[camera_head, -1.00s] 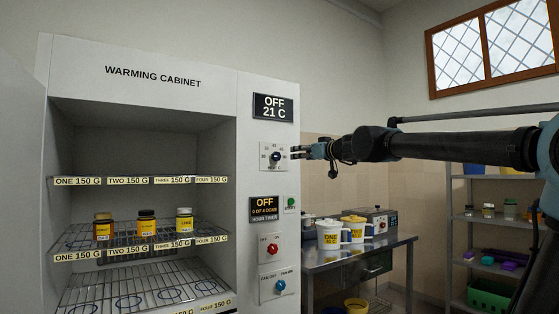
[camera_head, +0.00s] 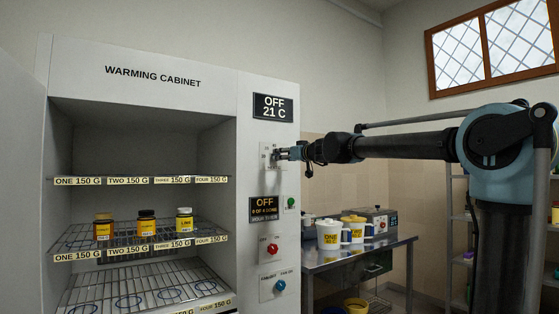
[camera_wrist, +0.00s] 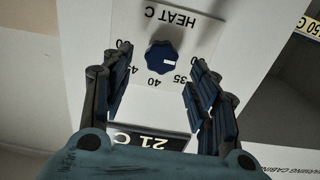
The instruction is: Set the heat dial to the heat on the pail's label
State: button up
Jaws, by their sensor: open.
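The heat dial is a dark blue knob (camera_wrist: 162,57) with a white mark, on a white plate lettered HEAT C in the wrist view, seen upside down. Numbers 45, 40 and 35 show around it. The white mark points to the right in that view, near a partly covered number. My gripper (camera_wrist: 160,85) is open, its fingers on either side of the dial without visible contact. In the head view my gripper (camera_head: 279,154) covers the dial. A pail (camera_head: 329,242) labelled ONE stands on the bench; its lower label line is too small to read surely.
The warming cabinet (camera_head: 150,62) stands open, with three jars on its middle shelf. Its display (camera_head: 272,107) reads OFF, 21 C. Below the dial are a timer display (camera_head: 264,209), a green button (camera_head: 291,203), a red knob (camera_head: 273,248) and a blue knob (camera_head: 279,286).

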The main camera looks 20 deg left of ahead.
jog(key=shift+x, duration=2.45)
jog(key=shift+c, duration=0.3)
jog(key=c, duration=1)
